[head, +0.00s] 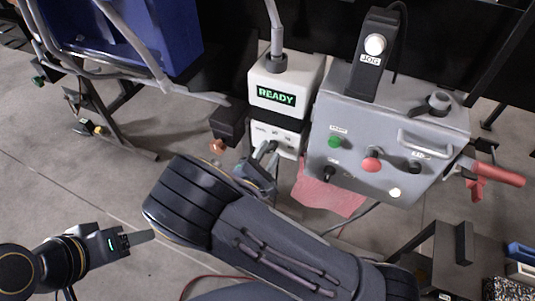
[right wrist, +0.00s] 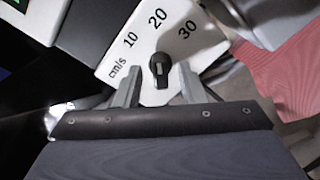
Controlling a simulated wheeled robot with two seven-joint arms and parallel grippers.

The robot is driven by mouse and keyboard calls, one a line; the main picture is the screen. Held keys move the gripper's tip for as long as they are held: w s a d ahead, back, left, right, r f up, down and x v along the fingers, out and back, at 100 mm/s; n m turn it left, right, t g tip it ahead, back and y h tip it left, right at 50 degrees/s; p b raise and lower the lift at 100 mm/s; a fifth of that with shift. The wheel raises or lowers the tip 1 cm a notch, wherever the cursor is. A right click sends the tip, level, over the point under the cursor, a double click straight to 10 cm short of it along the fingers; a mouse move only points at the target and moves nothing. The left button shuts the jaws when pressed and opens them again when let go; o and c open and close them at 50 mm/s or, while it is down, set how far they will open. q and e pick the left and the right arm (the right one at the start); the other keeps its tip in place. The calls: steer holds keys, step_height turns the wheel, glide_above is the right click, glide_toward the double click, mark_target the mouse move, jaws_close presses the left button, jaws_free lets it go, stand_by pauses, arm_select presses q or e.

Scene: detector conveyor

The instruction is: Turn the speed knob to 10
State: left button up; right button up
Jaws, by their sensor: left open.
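The speed knob (right wrist: 160,70) is black and sits on a white panel (right wrist: 205,45) marked cm/s, with 10, 20 and 30 around it. Its pale mark points up, roughly at 20. My right gripper (right wrist: 159,82) is open, one finger to each side of the knob, with gaps showing. I cannot tell whether the fingertips reach past the knob's face. In the head view the right gripper (head: 266,154) is at the lower front of the white READY box (head: 285,82), and the knob is hidden there. My left gripper (head: 146,237) is open and empty above the floor at lower left.
A grey control box (head: 385,130) with a green button, a red button and black switches stands right of the READY box. A red cloth (head: 330,192) hangs below it. A blue bin (head: 125,35) is at upper left. Floor around my left gripper is clear.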

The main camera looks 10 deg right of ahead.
steer(key=shift+c, duration=0.5)
jaws_close()
steer(key=shift+n, duration=0.4)
steer(key=n+p, duration=0.2)
steer(key=n, duration=0.2)
steer(key=shift+n+p, duration=0.75)
steer(key=shift+n, duration=1.25)
steer(key=shift+o, duration=0.5)
jaws_free()
